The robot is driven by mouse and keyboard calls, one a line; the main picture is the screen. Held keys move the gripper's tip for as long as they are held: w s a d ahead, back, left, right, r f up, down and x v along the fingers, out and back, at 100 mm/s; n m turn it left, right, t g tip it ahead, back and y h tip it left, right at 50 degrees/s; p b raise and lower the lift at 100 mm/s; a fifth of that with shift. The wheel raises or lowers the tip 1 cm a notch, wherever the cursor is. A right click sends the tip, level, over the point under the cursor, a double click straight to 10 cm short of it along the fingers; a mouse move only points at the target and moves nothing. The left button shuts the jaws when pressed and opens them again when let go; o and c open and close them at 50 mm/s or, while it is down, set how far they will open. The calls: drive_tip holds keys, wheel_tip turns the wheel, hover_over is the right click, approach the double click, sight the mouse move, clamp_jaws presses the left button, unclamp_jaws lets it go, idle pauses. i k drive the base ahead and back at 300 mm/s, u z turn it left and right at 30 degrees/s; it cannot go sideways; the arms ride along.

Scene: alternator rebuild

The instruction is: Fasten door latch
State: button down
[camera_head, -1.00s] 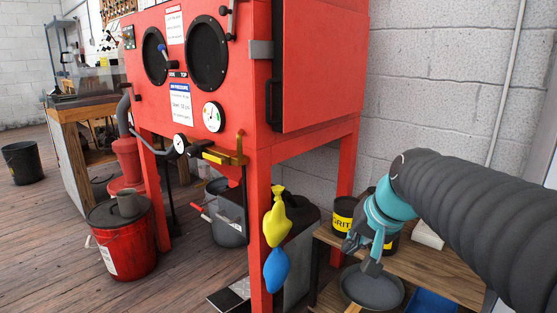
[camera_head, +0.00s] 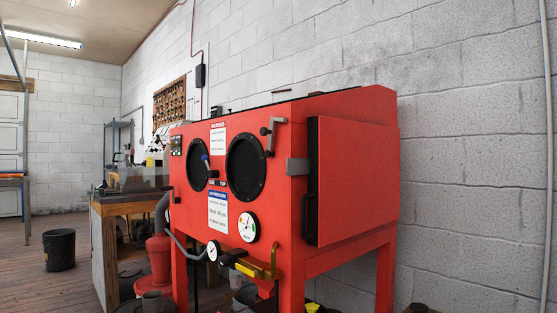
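The red blast cabinet (camera_head: 285,235) stands in the middle, with its door (camera_head: 357,180) on the right side. The door lies against the cabinet side, with a dark strip along its left edge; I cannot tell if it is fully closed. A grey metal plate (camera_head: 298,166) sits at the cabinet's front corner beside that edge. A grey lever (camera_head: 277,132) with a dark knob is on the front face, above and left of the plate. A black handle (camera_head: 305,220) is lower, by the door's edge. I cannot tell which part is the latch. My gripper is out of view.
A gauge (camera_head: 248,227) and a yellow bracket (camera_head: 262,268) stick out below the round glove ports (camera_head: 245,168). A wooden workbench (camera_head: 110,225) and a black bucket (camera_head: 60,250) stand at left. A block wall (camera_head: 470,180) is behind the cabinet.

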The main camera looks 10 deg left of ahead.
sight(269, 153)
drive_tip(key=k, duration=0.65)
drive_tip(key=z, duration=0.2)
drive_tip(key=i, duration=1.65)
drive_tip(key=u, duration=0.6)
